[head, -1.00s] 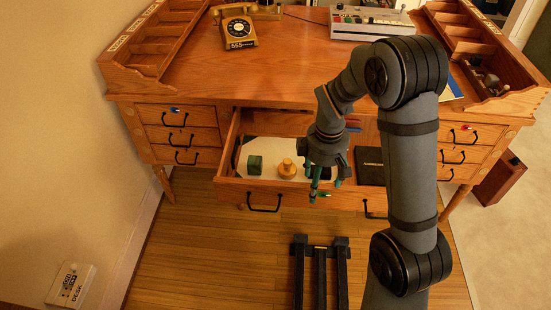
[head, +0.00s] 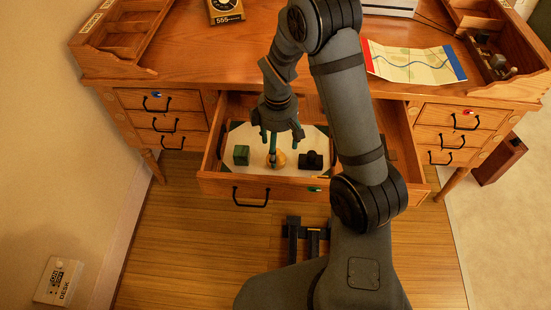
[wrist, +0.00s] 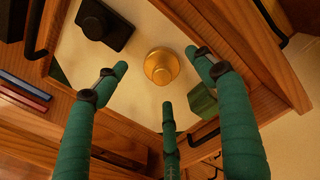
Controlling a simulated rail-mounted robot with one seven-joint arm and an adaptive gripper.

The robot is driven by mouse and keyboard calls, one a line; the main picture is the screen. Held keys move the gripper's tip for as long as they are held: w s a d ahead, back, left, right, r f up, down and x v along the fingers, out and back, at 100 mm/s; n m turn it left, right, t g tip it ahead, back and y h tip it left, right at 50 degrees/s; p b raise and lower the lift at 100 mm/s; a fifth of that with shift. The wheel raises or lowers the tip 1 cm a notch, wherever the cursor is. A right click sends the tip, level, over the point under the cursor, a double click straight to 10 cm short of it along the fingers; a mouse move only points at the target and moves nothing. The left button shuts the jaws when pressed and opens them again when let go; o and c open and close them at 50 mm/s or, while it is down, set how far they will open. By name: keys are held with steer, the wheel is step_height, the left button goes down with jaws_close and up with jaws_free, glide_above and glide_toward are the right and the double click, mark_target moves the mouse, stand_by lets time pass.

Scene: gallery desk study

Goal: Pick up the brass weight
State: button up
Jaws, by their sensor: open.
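The brass weight (head: 280,160) is a round golden knob-topped piece on the white lining of the open drawer (head: 229,188). In the wrist view the brass weight (wrist: 161,66) shows whole from above. My gripper (head: 274,150) has green fingers and hangs over the drawer at the weight, partly covering it in the head view. In the wrist view my gripper (wrist: 158,85) is open, its fingers spread around the view of the weight, with nothing between them. Whether any finger touches the weight cannot be told.
In the drawer, a green block (head: 241,155) stands left of the weight and a black object (head: 311,160) stands to its right. The drawer walls surround them closely.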

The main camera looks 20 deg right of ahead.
steer(key=f, duration=0.4)
steer(key=shift+w+a+f, duration=0.15)
steer(key=shift+a+f, duration=0.05)
steer(key=shift+f, duration=0.2)
steer(key=shift+c, duration=0.4)
steer(key=c, duration=1.6)
